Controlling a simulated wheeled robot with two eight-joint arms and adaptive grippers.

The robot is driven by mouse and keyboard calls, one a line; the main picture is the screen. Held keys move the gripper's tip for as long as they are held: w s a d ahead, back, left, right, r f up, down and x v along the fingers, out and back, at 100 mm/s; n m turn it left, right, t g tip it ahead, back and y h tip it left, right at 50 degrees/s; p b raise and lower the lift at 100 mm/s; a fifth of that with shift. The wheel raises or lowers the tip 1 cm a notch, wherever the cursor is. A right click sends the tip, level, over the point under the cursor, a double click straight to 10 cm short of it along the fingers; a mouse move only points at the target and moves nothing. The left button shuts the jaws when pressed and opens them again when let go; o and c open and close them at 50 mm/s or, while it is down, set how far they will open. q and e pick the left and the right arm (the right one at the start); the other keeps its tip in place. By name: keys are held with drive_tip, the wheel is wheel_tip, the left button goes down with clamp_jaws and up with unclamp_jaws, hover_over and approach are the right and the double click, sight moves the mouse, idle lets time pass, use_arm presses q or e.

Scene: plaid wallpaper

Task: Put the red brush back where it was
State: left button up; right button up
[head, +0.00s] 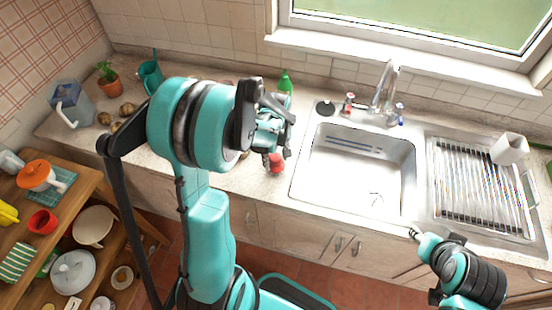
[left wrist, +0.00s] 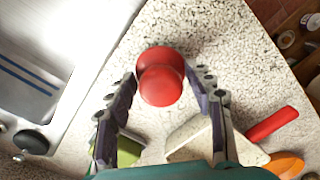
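A red, rounded, knob-shaped thing, apparently the red brush (left wrist: 160,84), stands on the speckled counter between my left fingers in the left wrist view. In the head view its red top (head: 277,163) shows just below my left gripper (head: 273,146), left of the sink. My left gripper (left wrist: 166,92) is open, with a visible gap between each finger and the red thing. My right gripper (head: 414,233) is by the counter's front edge below the drainer; its fingers are too small to read.
The steel sink (head: 298,182) and drainer (head: 432,190) lie to the right. A green bottle (head: 285,84) stands behind my left gripper. A red handle (left wrist: 271,124), a pale flat piece and an orange item lie nearby. A wooden shelf (head: 82,190) is at left.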

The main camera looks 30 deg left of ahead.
sight(276, 157)
use_arm(q)
drive_tip(key=shift+r+p, duration=0.35)
drive_tip(key=shift+r, duration=0.2)
wheel_tip(276, 157, up, 11)
drive_tip(key=p, duration=0.3)
drive_tip(key=s+d+r+m+t, duration=0.6)
drive_tip(key=s+d+m, duration=0.4)
drive_tip(key=m, duration=0.3)
drive_tip(key=shift+s+d+r+t, duration=0.15)
drive_tip(key=shift+s+d+t, duration=0.1)
drive_tip(key=shift+s+t, duration=0.3)
drive_tip(key=shift+w, duration=0.1)
wheel_tip(276, 157, down, 10)
drive_tip(key=b, duration=1.1)
drive_tip(key=shift+f, duration=0.25)
